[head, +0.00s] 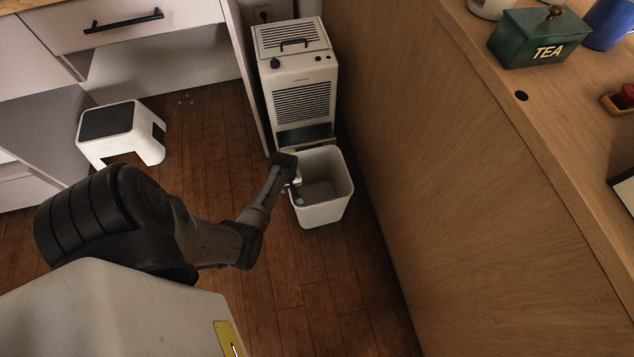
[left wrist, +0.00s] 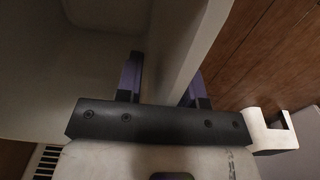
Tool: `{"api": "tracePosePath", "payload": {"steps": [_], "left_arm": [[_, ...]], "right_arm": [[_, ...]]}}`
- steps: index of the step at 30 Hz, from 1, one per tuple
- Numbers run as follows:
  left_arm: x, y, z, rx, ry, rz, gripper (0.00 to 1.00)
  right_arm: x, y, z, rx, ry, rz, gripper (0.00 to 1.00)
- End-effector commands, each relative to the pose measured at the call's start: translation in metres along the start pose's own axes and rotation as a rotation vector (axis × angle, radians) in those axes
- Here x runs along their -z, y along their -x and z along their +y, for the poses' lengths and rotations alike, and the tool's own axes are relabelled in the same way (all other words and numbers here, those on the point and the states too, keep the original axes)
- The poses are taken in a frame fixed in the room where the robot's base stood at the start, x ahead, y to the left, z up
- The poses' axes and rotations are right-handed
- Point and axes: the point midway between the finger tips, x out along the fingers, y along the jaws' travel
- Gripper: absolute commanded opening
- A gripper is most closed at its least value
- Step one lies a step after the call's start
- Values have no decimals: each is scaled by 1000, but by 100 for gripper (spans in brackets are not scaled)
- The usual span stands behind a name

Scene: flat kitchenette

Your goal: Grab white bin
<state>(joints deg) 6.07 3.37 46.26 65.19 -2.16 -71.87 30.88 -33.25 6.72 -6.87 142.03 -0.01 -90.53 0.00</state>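The white bin (head: 322,205) stands upright on the wooden floor, open at the top, in front of a white appliance. My left gripper (head: 296,186) is at the bin's left wall in the head view. In the left wrist view, the left gripper (left wrist: 166,68) has its two blue-purple fingers apart, one on each side of the wall of the bin (left wrist: 184,62). The fingers look open around the wall, without a clear grip on it. Part of the bin's left rim is hidden by the gripper in the head view. My right gripper is not in view.
The white appliance (head: 299,90) stands right behind the bin. A wooden counter side (head: 440,150) rises close on the right. A white stool with a dark top (head: 108,122) stands at left, near drawers (head: 110,22). The floor in front of the bin is clear.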

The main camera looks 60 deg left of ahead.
Motion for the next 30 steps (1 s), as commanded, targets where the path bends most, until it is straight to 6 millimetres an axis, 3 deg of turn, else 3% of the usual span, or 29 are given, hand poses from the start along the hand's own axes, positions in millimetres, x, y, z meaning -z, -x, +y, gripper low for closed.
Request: {"api": "tracePosePath", "payload": {"steps": [5,16,30], "left_arm": [[0,1,0,0,0,1,34],[0,1,0,0,0,1,0],[0,1,-1,3,-1,1,0]], "right_arm": [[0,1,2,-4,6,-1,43],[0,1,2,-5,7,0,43],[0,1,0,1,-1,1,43]]}}
